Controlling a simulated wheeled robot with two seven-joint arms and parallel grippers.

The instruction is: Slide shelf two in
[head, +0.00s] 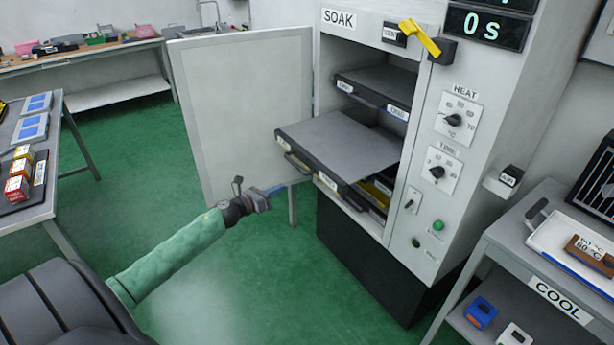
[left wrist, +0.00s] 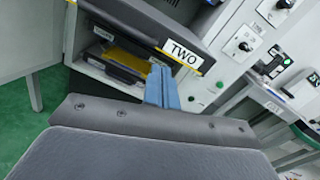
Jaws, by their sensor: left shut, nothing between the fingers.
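Shelf two (head: 345,145) is a grey flat shelf with a dark front edge. It sticks out of the oven cabinet marked SOAK, over the open doorway. Its TWO label (left wrist: 182,52) and dark front (left wrist: 135,20) show close up in the left wrist view. My left gripper (head: 281,188) is shut and empty, just in front of and below the shelf's front edge at its left part. In the left wrist view its blue fingers (left wrist: 161,88) are together below the shelf front; I cannot tell whether they touch it. My right gripper is not in view.
Another shelf (head: 375,85) sits inside above, and a yellow item (head: 374,195) lies below. The open white door (head: 240,110) stands left of my left gripper. The COOL cart (head: 540,270) is at the right. Green floor in front is clear.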

